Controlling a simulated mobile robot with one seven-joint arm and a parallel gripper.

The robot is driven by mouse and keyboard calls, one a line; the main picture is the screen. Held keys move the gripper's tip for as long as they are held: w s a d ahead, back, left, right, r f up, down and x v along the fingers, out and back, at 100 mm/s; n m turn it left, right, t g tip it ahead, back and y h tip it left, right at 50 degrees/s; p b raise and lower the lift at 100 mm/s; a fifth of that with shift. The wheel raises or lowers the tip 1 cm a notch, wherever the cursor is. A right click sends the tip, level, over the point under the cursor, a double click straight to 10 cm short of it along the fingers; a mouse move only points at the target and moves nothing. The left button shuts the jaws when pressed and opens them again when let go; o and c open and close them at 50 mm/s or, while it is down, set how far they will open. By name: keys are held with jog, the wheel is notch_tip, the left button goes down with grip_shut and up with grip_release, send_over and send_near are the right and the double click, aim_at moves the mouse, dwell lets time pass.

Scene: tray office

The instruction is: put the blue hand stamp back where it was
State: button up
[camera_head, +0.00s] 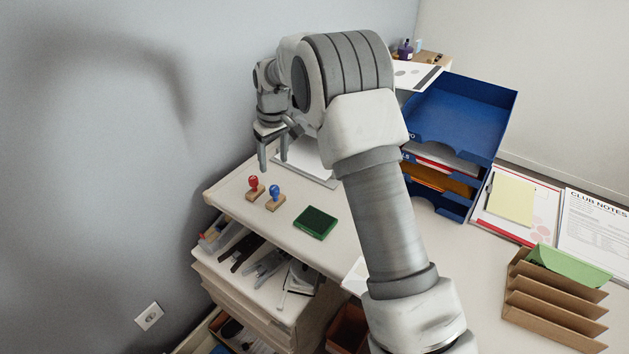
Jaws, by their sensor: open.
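The blue hand stamp (275,199), a blue knob on a wooden block, stands upright on the desk near its left end. A red hand stamp (254,188) stands just to its left, apart from it. A dark green pad (315,223) lies to the right of the blue stamp. My gripper (273,167) points down above and behind the stamps, with its fingers apart and nothing between them. It does not touch either stamp.
Blue stacked trays (460,115) with papers stand at the back right. A brown file sorter (555,300) and clipboards are at the right. Papers lie behind my gripper.

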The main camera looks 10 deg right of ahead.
jog(key=s+d+r+m+t, duration=0.1)
jog(key=s+d+r, duration=0.3)
jog(key=s+r, duration=0.45)
jog(key=s+d+r+m+t, duration=0.15)
jog(key=s+d+r, duration=0.25)
jog(key=s+r, duration=0.5)
jog(key=s+d+m+t, duration=0.1)
jog(key=s+d, duration=0.1)
jog(key=s, duration=0.8)
jog(key=s+d+m+t, duration=0.1)
jog(key=s+d+m, duration=0.1)
jog(key=s, duration=0.8)
jog(key=shift+s+h, duration=0.15)
jog(key=shift+h, duration=0.15)
jog(key=shift+d+r+m, duration=0.1)
jog(key=shift+m, duration=0.15)
notch_tip(320, 180, up, 9)
jog(key=p, duration=0.8)
jog(key=shift+p, duration=0.35)
